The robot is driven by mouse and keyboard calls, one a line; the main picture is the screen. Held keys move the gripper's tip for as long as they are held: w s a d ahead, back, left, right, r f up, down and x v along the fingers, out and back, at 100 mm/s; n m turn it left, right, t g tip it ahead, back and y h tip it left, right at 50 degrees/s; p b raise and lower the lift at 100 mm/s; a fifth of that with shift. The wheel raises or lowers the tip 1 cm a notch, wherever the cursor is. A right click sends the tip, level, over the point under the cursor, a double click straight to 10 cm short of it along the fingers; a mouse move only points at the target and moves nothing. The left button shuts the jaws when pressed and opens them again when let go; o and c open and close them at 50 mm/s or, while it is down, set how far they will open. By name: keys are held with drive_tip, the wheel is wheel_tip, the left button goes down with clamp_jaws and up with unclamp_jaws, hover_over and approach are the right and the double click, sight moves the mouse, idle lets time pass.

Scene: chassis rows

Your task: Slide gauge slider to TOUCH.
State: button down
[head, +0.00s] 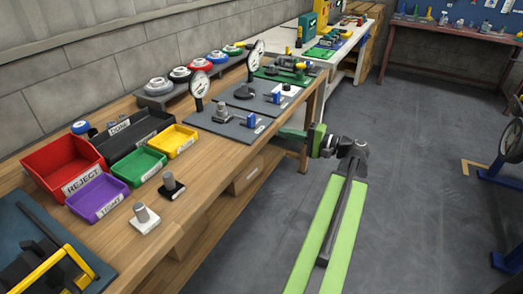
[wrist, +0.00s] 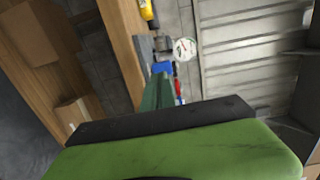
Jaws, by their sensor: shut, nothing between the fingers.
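A blue slider (head: 251,121) stands at the right end of a dark gauge plate (head: 226,128), with a small white label beside it that I cannot read. A round dial gauge (head: 199,86) stands on a post at the plate's back. A similar plate behind carries another blue slider (head: 277,98). My gripper (head: 284,132) is shut and empty, at the bench's front edge, right of the nearer slider. In the wrist view my shut gripper (wrist: 158,84) points at a blue slider (wrist: 162,68), with a dial (wrist: 185,48) beyond. Contact and the TOUCH mark cannot be made out.
Red (head: 65,165), purple (head: 98,196), green (head: 140,165) and yellow (head: 174,141) bins stand on the bench to the left. Two small posts on square bases (head: 145,219) (head: 172,186) stand in front. Colored round pieces line the back.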

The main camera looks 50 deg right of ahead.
drive_tip(key=s+d+f, duration=0.1)
drive_tip(key=s+d, duration=0.1)
drive_tip(key=s, duration=0.1)
approach(254, 123)
drive_tip(key=shift+m+h, duration=0.3)
drive_tip(key=shift+h, duration=0.1)
drive_tip(key=x, duration=0.4)
drive_tip(key=a+x, duration=0.1)
drive_tip(key=x, duration=0.2)
drive_tip(key=shift+s+r, duration=0.15)
drive_tip(key=shift+r, duration=0.1)
drive_tip(key=shift+d, duration=0.15)
